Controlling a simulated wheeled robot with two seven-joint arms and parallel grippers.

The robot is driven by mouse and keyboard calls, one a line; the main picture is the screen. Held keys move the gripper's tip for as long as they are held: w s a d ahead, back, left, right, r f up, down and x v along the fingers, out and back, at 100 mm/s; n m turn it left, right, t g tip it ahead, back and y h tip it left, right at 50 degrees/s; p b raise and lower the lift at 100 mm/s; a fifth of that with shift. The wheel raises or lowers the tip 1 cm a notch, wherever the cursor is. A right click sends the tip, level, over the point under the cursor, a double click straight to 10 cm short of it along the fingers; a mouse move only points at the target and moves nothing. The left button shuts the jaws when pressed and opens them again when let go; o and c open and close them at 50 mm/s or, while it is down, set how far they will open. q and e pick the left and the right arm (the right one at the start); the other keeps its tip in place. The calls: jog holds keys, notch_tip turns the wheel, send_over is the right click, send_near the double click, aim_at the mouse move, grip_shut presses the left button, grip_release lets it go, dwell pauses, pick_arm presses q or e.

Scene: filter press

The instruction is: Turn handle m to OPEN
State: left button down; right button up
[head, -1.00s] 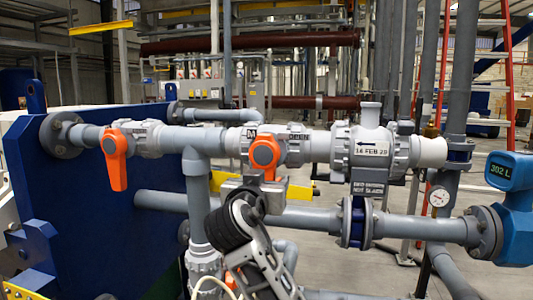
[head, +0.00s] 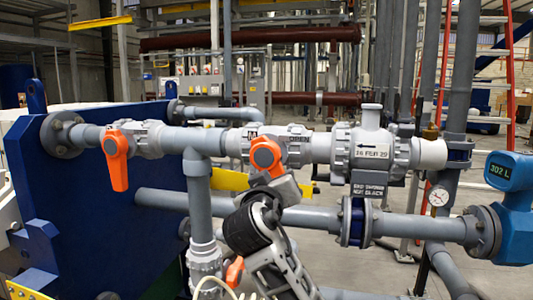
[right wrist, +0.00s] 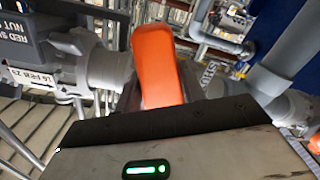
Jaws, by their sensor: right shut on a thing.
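The orange handle (head: 265,155) sits on a grey valve in the upper pipe, with an "OPEN" label to its right and a partly hidden label to its left. I take it as handle m. Its lever points down and slightly right. My right gripper (head: 277,182) comes up from below and is shut on the lever's lower part. In the right wrist view the orange handle (right wrist: 158,65) stands between the jaws of my right gripper (right wrist: 158,108). The fingertips are partly hidden. My left gripper is not in view.
Another orange handle (head: 117,160) hangs down on the left valve, and a third (head: 235,270) is low beside my arm. A check valve (head: 370,150) with a date tag is to the right. A lower pipe (head: 310,218) runs behind my wrist. A blue meter (head: 510,190) stands far right.

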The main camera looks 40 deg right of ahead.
aim_at(299, 150)
jog(key=r+n, duration=0.1)
jog(key=s+d+r+n, duration=0.1)
jog(key=n, duration=0.1)
jog(key=shift+s+d, duration=0.15)
jog(key=shift+s, duration=0.05)
jog(key=n, duration=0.1)
jog(key=r+n, duration=0.1)
jog(key=n, duration=0.1)
jog(key=shift+s+d+r+n, duration=0.3)
jog(key=shift+s+d+n, duration=0.05)
jog(key=shift+s+n, duration=0.05)
jog(key=n, duration=0.1)
jog(key=r+n, duration=0.1)
jog(key=n, duration=0.1)
jog(key=r+n, duration=0.1)
jog(key=shift+s+d+r+n, duration=0.15)
jog(key=shift+s+d+n, duration=0.1)
jog(key=shift+s+n, duration=0.05)
jog(key=shift+r+n, duration=0.35)
jog(key=shift+n, duration=0.65)
jog(key=o, duration=0.9)
jog(key=shift+o, duration=1.2)
jog(key=shift+a, duration=0.1)
jog(key=shift+w+f, duration=0.1)
jog(key=shift+f, duration=0.05)
